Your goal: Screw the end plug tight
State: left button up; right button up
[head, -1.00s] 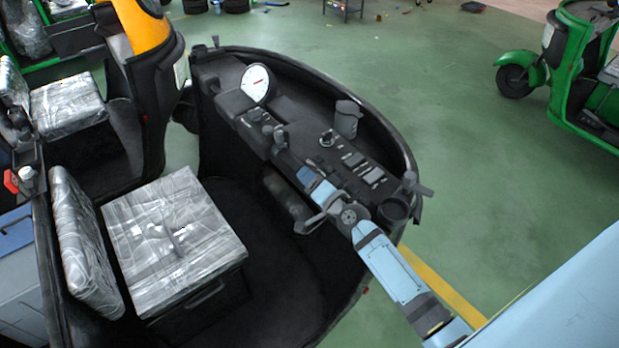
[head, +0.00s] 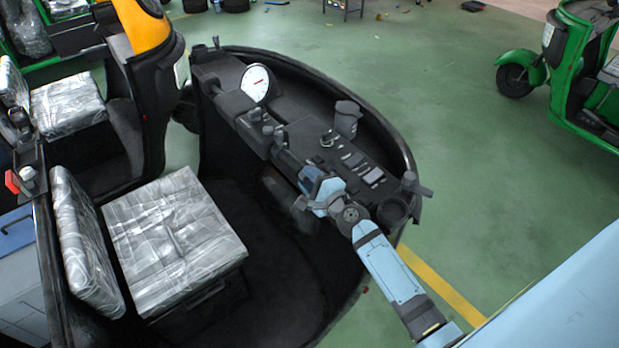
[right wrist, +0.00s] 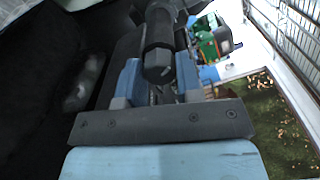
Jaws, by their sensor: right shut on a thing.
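The end plug appears to be the dark, blunt round piece (right wrist: 157,62) in the right wrist view, in line with a dark bar behind it. My right gripper (right wrist: 158,82) has its blue-grey fingers on either side of this piece and is shut on it. In the head view my right gripper (head: 314,184) is at the near end of the dark handlebar (head: 288,160), over the dashboard's near edge. There the plug is hidden by the gripper, and its thread and any gap cannot be seen. My left gripper is not in view.
The dashboard (head: 345,153) carries a white dial (head: 255,83), a grey cup-shaped part (head: 346,118) and switches close to my right arm. A plastic-wrapped seat (head: 172,240) stands at lower left. Green floor (head: 470,170) is clear to the right, before a green vehicle (head: 590,80).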

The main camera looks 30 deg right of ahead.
jog(key=m, duration=0.4)
jog(key=shift+m, duration=0.3)
dwell(0.3)
jog(key=o, duration=0.9)
jog(key=shift+o, duration=0.2)
jog(key=shift+s, duration=0.1)
jog(key=s+d+b, duration=0.2)
jog(key=s+b, duration=0.1)
jog(key=s, duration=1)
jog(key=shift+s, duration=0.25)
